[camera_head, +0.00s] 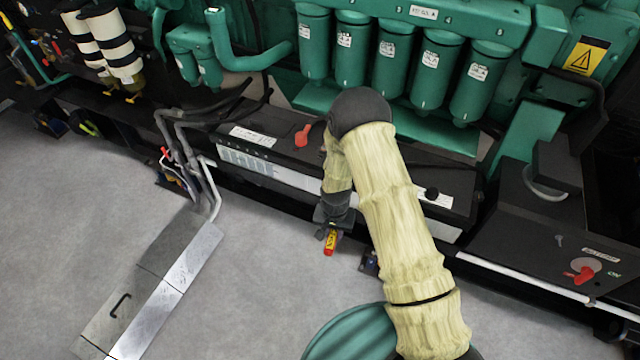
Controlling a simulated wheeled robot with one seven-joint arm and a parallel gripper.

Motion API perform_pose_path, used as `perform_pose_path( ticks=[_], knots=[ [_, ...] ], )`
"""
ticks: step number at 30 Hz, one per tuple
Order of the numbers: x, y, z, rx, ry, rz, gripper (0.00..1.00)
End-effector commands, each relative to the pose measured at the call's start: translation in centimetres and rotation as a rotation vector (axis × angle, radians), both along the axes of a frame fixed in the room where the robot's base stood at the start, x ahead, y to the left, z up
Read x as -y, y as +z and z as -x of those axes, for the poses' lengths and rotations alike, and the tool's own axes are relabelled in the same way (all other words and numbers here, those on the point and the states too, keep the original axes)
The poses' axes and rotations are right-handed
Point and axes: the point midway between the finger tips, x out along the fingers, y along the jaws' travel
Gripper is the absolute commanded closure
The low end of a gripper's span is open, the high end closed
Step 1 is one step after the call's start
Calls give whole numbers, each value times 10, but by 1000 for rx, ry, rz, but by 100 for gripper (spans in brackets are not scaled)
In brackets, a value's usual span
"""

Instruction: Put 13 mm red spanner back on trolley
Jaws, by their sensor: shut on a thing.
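My gripper (331,229) hangs at the end of my pale-sleeved arm, near the middle of the picture. It is shut on a small red and yellow thing (330,243), which sticks out below the jaws over the grey floor. I take this to be the red spanner, but it is too small to read a size, and its upper part is hidden in the jaws. I cannot see a trolley in this view.
A green genset with several filter canisters (393,55) stands behind my arm. A black battery box (264,152) lies along its base. A red isolator switch (584,275) is at right. Metal floor covers (160,285) lie at lower left. Grey floor (70,220) is clear at left.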

Motion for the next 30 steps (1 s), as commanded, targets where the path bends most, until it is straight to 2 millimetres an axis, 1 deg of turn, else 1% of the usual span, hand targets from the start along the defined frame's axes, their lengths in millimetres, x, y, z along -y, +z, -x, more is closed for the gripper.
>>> perform_pose_path(
  ticks=[1, 8, 11, 12, 15, 18, 21, 30],
  knots=[
    [11, -5, 0, -2, 3, 2, 100],
    [58, -31, 0, -3, 49, 2, 100],
    [86, -47, 4, -4, 76, 0, 100],
    [99, -55, 8, -6, 91, 0, 100],
    [128, -73, 18, -7, 131, -6, 100],
    [146, -85, 26, -7, 163, -12, 100],
    [153, -90, 30, -5, 178, -16, 100],
    [153, -90, 30, -4, 179, -16, 100]
  ],
)
